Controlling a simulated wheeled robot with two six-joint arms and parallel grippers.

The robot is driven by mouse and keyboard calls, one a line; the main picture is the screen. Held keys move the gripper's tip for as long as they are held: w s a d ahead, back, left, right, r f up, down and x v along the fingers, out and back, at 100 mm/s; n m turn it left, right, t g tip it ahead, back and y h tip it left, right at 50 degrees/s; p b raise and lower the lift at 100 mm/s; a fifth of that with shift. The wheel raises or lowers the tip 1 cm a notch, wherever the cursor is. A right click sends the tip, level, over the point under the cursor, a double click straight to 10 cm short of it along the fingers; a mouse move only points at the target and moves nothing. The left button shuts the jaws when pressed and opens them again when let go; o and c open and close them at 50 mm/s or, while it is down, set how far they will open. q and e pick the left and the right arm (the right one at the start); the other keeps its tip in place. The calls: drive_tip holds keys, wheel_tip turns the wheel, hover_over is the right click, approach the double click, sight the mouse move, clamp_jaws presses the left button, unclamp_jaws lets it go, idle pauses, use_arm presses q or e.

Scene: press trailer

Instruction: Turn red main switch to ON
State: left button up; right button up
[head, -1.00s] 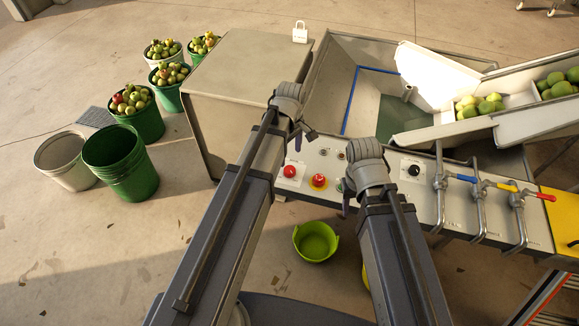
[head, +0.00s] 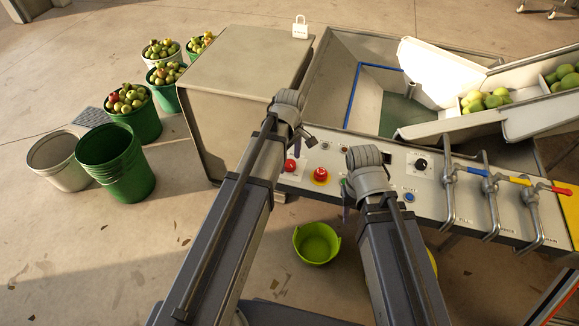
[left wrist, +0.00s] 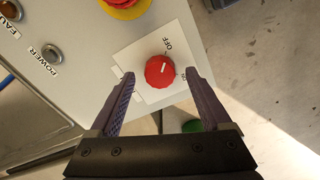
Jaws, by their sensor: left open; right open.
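The red main switch (left wrist: 160,71) is a round knob with a white mark, on a white plate on the control panel. The plate reads OFF above the knob; another label at right is partly hidden by a finger. In the left wrist view, my left gripper (left wrist: 158,82) is open, its fingers on either side of the knob, with gaps visible.
A red mushroom button on yellow (head: 320,174) sits right of the switch. A blue button (head: 408,197) and pipe valves (head: 490,185) stand farther right. A grey cabinet (head: 240,75) is at back left. A green tub (head: 316,243) lies on the floor below.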

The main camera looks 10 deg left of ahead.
use_arm(q)
drive_tip(key=shift+f, duration=0.5)
drive_tip(key=shift+c, duration=0.3)
clamp_jaws()
